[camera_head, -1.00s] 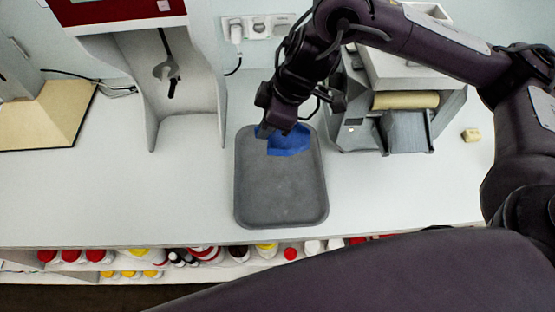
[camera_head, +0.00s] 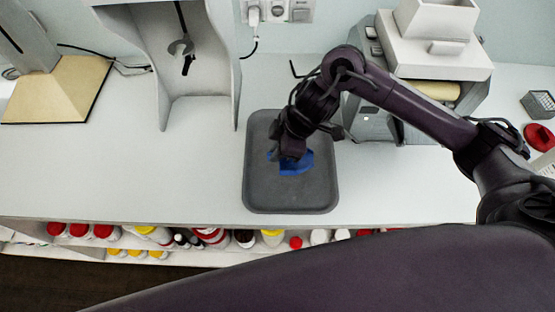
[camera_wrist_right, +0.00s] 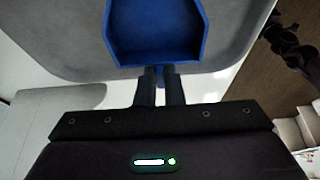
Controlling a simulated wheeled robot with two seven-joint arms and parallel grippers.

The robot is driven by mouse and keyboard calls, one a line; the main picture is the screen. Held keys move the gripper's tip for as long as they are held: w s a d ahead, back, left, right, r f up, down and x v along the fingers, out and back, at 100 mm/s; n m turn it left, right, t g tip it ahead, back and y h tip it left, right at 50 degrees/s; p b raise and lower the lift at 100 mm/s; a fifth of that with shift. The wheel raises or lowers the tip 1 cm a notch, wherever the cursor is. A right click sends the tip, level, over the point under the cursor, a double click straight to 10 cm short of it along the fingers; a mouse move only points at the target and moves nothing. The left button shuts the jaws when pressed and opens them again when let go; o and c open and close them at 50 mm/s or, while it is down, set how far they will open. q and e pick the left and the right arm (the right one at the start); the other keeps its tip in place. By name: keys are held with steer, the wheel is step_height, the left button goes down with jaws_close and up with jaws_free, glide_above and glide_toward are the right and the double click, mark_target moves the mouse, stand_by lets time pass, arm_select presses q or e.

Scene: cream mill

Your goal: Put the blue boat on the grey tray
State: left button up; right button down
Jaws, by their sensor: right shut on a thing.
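The blue boat (camera_head: 297,164) is over the middle of the grey tray (camera_head: 292,198) in the head view, partly hidden by my right gripper (camera_head: 288,157). In the right wrist view, the boat (camera_wrist_right: 155,35) shows its open hollow side, and my right gripper (camera_wrist_right: 159,75) is shut on its near edge. The tray (camera_wrist_right: 235,45) lies behind it. I cannot tell whether the boat touches the tray floor. My left gripper is not in view.
A three-walled grey-white stand (camera_head: 196,112) is left of the tray. A machine with a white hopper (camera_head: 432,45) stands at the back right. Several bottles with coloured caps (camera_head: 210,235) fill the shelf below the counter edge. Free counter lies left of the tray.

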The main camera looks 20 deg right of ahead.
step_height(320, 180, down, 4)
steer(key=shift+f, duration=0.2)
steer(key=shift+f, duration=0.2)
steer(key=c, duration=1.5)
jaws_free()
steer(key=shift+c, duration=0.2)
